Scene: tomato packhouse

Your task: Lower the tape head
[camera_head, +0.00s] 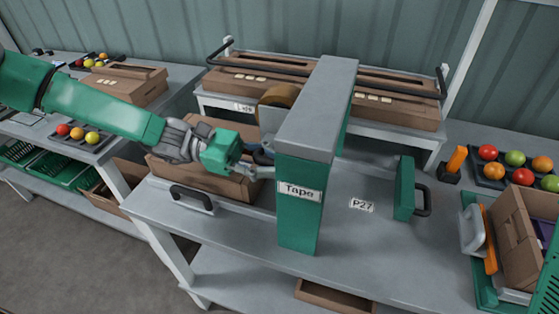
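The tape machine is a green upright labelled "Tape" (298,228) with a grey top arm (318,100). A brown tape roll (281,95) shows at the left side of its top. My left gripper (264,162) reaches in from the left and its fingertips are right beside the upright's left side. A dark blue part (262,157) shows at the fingers. I cannot tell whether they grip something, as the upright partly hides them. A brown carton (228,188) lies on the grey table, behind and under my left gripper. My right gripper is not in view.
A green block with a black handle (404,188) stands right of the upright, past the "P27" label (361,205). A raised shelf (424,146) holds flat cartons at the back. Tomato trays and a green crate (479,283) sit at the right.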

